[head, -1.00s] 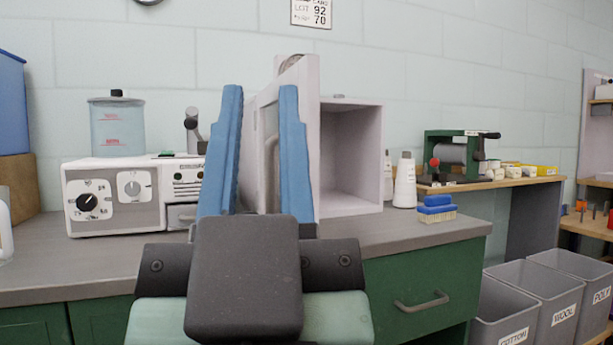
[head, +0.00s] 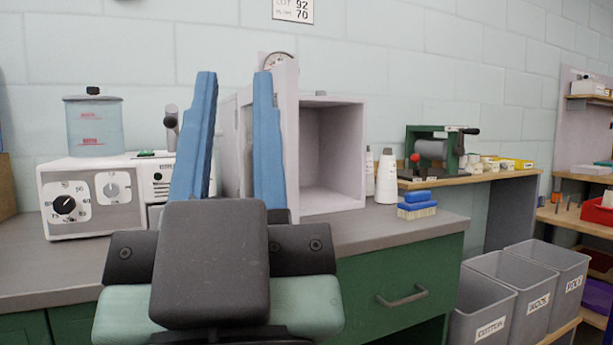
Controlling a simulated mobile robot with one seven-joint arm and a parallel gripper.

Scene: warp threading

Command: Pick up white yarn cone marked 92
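I cannot read a marking on either. A sign (head: 293,10) on the wall reads 92 and 70. My gripper (head: 233,85) is in the foreground with its two blue fingers apart and nothing between them. It is left of the cones and, in the picture, overlaps the box.
An open pale box (head: 333,155) stands on the counter (head: 405,229). A blue brush (head: 417,204) lies in front of the cones. A white machine (head: 100,195) is at left. A green winder (head: 432,147) stands on a wooden shelf; grey bins (head: 484,312) are below right.

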